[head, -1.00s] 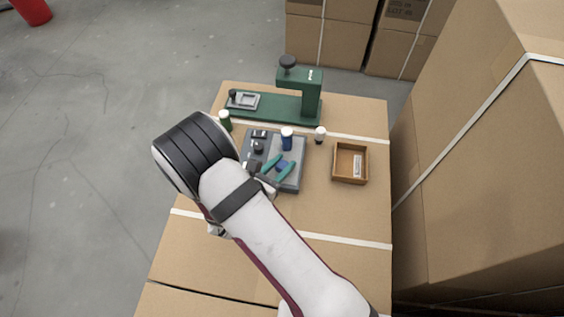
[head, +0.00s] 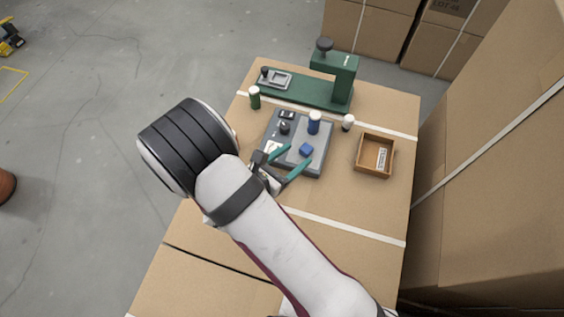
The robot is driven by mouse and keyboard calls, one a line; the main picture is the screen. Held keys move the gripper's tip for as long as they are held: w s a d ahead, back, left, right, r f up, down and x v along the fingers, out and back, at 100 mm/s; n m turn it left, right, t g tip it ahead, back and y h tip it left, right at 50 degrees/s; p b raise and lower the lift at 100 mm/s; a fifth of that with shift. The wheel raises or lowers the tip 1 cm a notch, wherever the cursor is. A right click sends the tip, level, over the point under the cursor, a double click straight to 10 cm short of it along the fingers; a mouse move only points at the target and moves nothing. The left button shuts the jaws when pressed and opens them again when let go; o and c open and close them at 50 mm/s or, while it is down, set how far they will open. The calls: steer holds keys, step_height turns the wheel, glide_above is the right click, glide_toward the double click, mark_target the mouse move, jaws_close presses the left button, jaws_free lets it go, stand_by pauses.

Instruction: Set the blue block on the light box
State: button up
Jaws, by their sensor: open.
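A small blue block (head: 306,149) sits on the paler top plate of a flat grey box (head: 318,168). That grey box appears to be the light box, and the block looks upright and flat on it. My gripper (head: 300,153) has two teal fingers, spread apart and empty. It reaches in from the lower left, with the block just beyond and between its fingertips. I cannot tell from this view how high the fingertips are above the plate.
A blue spool with a white top (head: 314,122) stands on the grey box's back part. A green press (head: 333,82) is behind; an open brown tray (head: 361,170) is right.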

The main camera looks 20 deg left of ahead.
steer(key=v, duration=0.6)
steer(key=shift+s, duration=0.1)
steer(key=s+d+r+m+g+h, duration=0.2)
steer(key=d+r+m+g, duration=0.3)
steer(key=d+m, duration=0.45)
steer(key=s+d+r+m+g+h, duration=0.2)
steer(key=d+r+m+g, duration=0.35)
steer(key=d+m, duration=0.4)
steer(key=s+r+m+g+y, duration=0.1)
steer(key=s+r+m+y, duration=0.1)
steer(key=s+m+y, duration=0.3)
steer(key=s+a+r+m+g+y, duration=0.1)
steer(key=s+m+y, duration=0.4)
steer(key=m, duration=0.8)
steer(key=shift+a+r+y, duration=0.15)
steer(key=shift+r+y, duration=0.25)
steer(key=shift+r, duration=0.1)
